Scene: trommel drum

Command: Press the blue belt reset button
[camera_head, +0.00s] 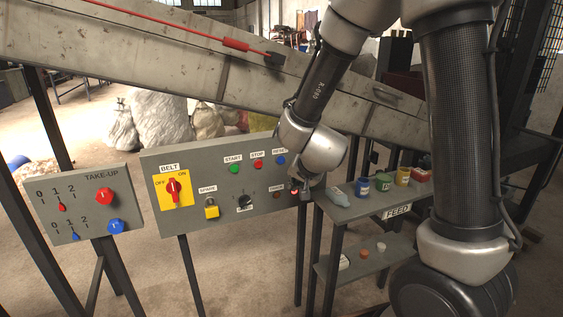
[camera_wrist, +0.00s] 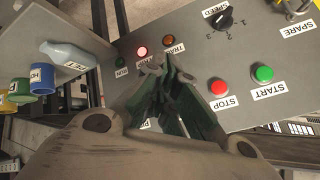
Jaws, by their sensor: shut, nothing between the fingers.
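The blue reset button (camera_head: 281,160) sits at the upper right of the grey belt panel (camera_head: 222,214), right of the red stop button (camera_head: 258,165) and green start button (camera_head: 234,169). In the wrist view the panel appears turned over; stop (camera_wrist: 218,88) and start (camera_wrist: 263,73) show, but the blue button is hidden behind my fingers. My gripper (camera_head: 301,192) is at the panel's right end, lower right of the blue button. In the wrist view its fingertips (camera_wrist: 153,62) are together and empty, over the indicator lamps (camera_wrist: 142,51). I cannot tell whether they touch the panel.
A take-up panel (camera_head: 84,206) with red and blue knobs stands at the left. A feed shelf (camera_head: 350,212) with a bottle (camera_head: 340,194) and several small cups stands close right of the panel. A sloping conveyor beam (camera_head: 190,62) runs above. The floor in front is clear.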

